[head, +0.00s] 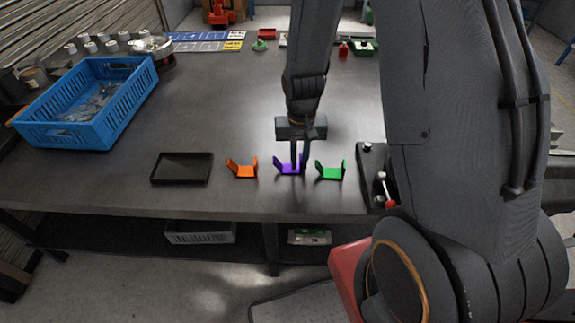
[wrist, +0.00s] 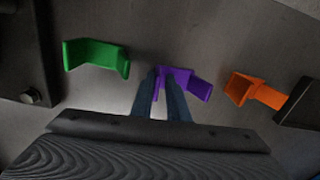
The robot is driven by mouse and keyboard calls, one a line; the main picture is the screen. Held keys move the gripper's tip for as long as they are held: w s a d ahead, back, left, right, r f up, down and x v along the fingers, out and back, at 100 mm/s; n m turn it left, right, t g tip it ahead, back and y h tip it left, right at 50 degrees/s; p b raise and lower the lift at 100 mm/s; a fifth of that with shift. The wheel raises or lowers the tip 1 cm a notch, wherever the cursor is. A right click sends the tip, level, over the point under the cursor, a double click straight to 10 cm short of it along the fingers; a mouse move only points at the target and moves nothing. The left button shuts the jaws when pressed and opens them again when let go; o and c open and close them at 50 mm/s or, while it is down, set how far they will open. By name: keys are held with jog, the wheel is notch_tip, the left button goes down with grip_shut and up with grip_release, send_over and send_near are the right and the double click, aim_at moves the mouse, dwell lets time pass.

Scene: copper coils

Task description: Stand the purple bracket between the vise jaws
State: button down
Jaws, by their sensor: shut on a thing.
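The purple bracket (head: 290,169) is on the table near its front edge, between the orange and green brackets. My gripper (head: 297,163) is above it with its fingers down and shut on its upright part. In the wrist view the fingers (wrist: 163,82) close on the left end of the purple bracket (wrist: 187,84). The bracket seems to touch the table. The vise (head: 376,178) stands at the right, partly hidden by my arm in the head view; its jaws cannot be made out. A dark block at the left of the wrist view (wrist: 25,60) seems to be part of it.
An orange bracket (head: 242,169) is left of the purple one and a green bracket (head: 330,171) is right, both close. A black tray (head: 182,180) lies further left. A blue crate (head: 60,135) stands at the back left. The table's middle is clear.

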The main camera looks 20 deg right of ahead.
aim_at(299, 168)
jog(key=shift+a+r+p, duration=0.1)
jog(key=shift+r+p, duration=1.7)
jog(key=shift+r, duration=0.55)
jog(key=shift+s, duration=0.1)
